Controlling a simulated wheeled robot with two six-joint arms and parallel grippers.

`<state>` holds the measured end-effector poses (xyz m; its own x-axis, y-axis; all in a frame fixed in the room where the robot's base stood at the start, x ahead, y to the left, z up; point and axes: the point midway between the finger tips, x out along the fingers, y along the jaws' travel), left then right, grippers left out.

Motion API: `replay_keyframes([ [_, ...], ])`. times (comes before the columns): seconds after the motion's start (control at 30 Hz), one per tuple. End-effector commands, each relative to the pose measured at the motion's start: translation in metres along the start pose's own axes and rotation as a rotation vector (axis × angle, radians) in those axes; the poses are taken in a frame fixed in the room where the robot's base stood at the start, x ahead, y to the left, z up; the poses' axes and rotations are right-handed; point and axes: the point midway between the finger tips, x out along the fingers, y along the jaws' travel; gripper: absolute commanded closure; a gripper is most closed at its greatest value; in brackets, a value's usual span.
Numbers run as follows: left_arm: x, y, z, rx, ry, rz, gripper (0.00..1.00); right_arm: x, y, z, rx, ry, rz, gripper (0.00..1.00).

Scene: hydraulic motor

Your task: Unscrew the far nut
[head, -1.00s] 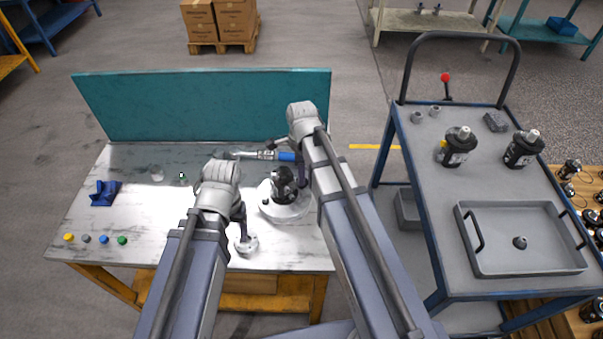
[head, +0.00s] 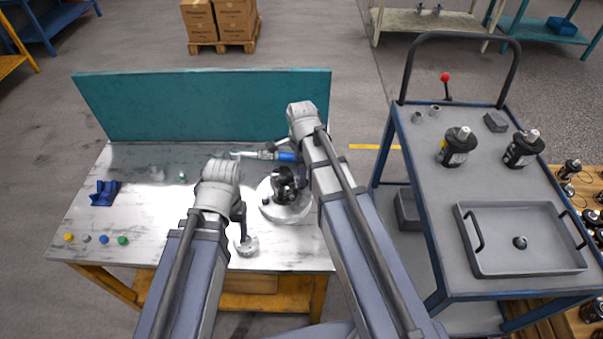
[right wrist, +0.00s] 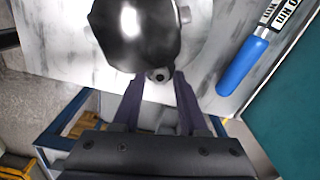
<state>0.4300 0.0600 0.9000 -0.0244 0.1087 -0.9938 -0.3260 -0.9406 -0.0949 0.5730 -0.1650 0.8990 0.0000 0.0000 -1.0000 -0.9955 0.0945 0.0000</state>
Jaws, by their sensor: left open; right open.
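The dark hydraulic motor (head: 284,186) stands on a round whitish base (head: 290,213) on the workbench. In the right wrist view the motor (right wrist: 135,35) fills the top middle. A small dark round nut (right wrist: 160,75) sits on its side facing my right gripper (right wrist: 156,80). That gripper is open, one finger on each side of the nut; I cannot tell whether they touch it. In the head view my right arm mostly hides that gripper. My left gripper (head: 240,214) is open, left of the motor and apart from it.
A wrench with a blue handle (head: 287,156) lies behind the motor, close to the right gripper. A teal panel (head: 205,105) closes the bench's back. A blue cloth-like item (head: 104,193) and several coloured caps lie at left. A cart with a grey tray (head: 520,266) stands at right.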

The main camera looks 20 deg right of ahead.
Motion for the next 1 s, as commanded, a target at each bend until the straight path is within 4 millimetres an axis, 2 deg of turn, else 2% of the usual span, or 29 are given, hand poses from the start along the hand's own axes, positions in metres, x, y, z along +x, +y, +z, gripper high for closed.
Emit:
replay_keyframes([
  [0.2,0.0000,0.0000,0.0000,0.000,0.000,0.000,0.31,0.0000,0.0000,0.0000,0.108,0.000,0.000,0.57],
  [0.57,0.0000,0.0000,0.0000,0.000,0.000,0.000,0.31,0.0000,-0.0001,0.0000,0.113,0.000,0.000,0.59],
  [0.9,0.0000,0.0000,0.0000,0.000,0.000,0.000,0.31,0.0000,-0.0001,0.0000,0.112,0.000,0.000,0.97],
  [0.93,0.0000,0.0000,0.0000,0.000,0.000,0.000,0.31,0.0000,-0.0001,0.0000,0.112,0.000,0.000,1.00],
  [1.0,0.0000,0.0000,0.0000,0.000,0.000,0.000,0.31,0.0000,-0.0001,0.0000,0.112,0.000,0.000,1.00],
])
